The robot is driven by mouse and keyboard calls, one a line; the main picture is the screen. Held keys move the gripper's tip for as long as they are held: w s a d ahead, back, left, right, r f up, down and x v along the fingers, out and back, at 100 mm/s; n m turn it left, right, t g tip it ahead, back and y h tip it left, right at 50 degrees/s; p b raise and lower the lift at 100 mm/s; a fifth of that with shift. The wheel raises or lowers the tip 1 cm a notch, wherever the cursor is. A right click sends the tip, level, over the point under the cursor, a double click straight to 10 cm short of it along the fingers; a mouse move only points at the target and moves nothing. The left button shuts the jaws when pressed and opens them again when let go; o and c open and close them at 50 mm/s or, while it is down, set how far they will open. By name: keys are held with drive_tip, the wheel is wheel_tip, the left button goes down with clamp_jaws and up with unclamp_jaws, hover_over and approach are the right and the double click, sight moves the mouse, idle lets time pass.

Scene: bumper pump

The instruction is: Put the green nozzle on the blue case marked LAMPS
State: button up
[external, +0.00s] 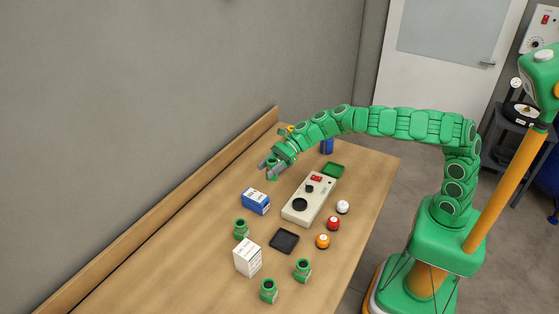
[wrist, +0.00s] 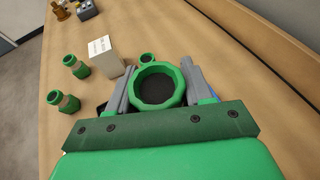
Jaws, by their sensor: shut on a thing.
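My gripper (external: 267,168) is shut on a green nozzle (external: 273,176) and holds it up over the far left part of the table. In the wrist view the held nozzle (wrist: 158,86) shows as a green ring with a dark inside, between the two grey fingers. A blue case (external: 256,201) with a white top label stands on the table, below and left of my gripper in the external view. Its lettering is too small to read. In the wrist view only a sliver of blue shows beside the right finger.
Three other green nozzles (external: 240,228) (external: 268,291) (external: 303,270) stand near a white box (external: 247,257). A blue object (external: 327,147) stands behind.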

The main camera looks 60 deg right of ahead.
drive_tip(key=shift+w+a+f, duration=0.5)
drive_tip(key=shift+w+f, duration=0.55)
drive_tip(key=shift+f, duration=0.05)
drive_tip(key=shift+w+a+f, duration=0.5)
drive_tip(key=shift+w+f, duration=0.6)
drive_tip(key=shift+f, duration=0.05)
drive_tip(key=shift+w+a+f, duration=0.5)
drive_tip(key=shift+w+f, duration=0.55)
drive_tip(key=shift+f, duration=0.05)
drive_tip(key=shift+w+f, duration=0.1)
drive_tip(key=shift+f, duration=1.5)
drive_tip(key=shift+f, duration=0.1)
drive_tip(key=o, duration=1.2)
drive_tip(key=v, duration=1.2)
